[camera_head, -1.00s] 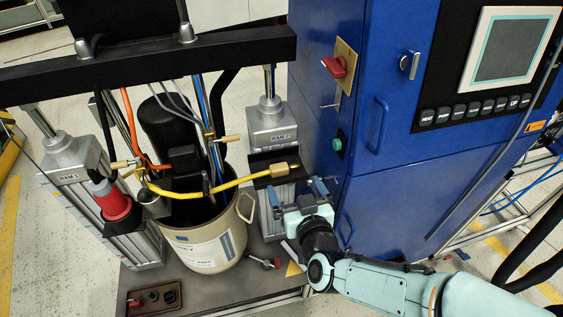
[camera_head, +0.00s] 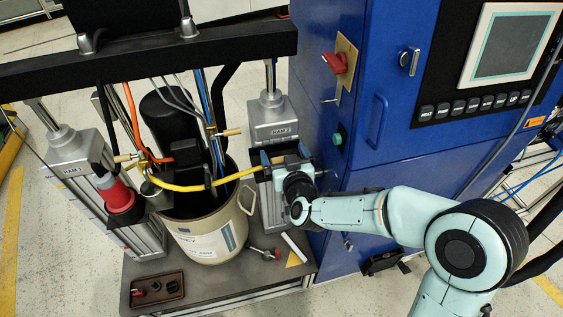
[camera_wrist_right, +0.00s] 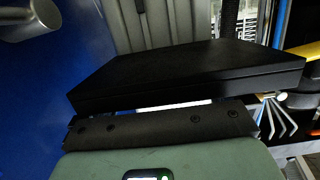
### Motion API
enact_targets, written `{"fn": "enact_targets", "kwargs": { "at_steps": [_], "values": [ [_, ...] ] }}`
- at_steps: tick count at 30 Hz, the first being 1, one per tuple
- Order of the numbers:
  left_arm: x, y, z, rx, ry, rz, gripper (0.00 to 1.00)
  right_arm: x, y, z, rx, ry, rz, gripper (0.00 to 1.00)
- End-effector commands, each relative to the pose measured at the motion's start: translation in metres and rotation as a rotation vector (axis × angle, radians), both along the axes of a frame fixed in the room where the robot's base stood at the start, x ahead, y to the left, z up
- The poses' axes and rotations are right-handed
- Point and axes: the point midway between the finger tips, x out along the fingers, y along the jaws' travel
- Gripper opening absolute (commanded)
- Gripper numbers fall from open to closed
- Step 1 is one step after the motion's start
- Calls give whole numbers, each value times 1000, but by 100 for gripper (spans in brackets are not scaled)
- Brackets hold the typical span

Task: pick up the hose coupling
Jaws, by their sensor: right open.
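The yellow hose (camera_head: 215,181) runs from the drum's mouth toward the right, and its end reaches my right gripper. In the right wrist view a flat black plate (camera_wrist_right: 185,75) fills the middle above the green gripper body, and a yellow piece, perhaps the hose, shows at the right edge. I cannot tell whether the fingers touch the coupling. My left gripper is not in view.
The beige drum (camera_head: 208,235) with the black pump stands left of my right gripper. The blue cabinet (camera_head: 385,125) is close on the right. The Ram 2 column (camera_head: 271,120) rises behind. A small brown tray (camera_head: 178,293) and a red-ended fitting (camera_head: 263,253) lie on the platform.

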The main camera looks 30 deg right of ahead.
Motion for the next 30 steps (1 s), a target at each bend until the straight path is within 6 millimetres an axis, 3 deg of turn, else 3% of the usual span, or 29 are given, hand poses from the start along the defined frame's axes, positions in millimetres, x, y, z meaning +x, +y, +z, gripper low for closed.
{"fn": "enact_targets", "kwargs": {
  "at_steps": [7,11,14,23,30],
  "values": [
    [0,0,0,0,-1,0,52,1,0,0,-1,0,0,97],
    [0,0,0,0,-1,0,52,1,0,0,0,0,0,54],
    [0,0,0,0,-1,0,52,1,0,0,0,-1,0,45],
    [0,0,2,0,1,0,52,1,0,6,-1,-2,1,45],
    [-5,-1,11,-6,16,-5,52,1,0,39,-1,-7,1,45]
  ]
}}
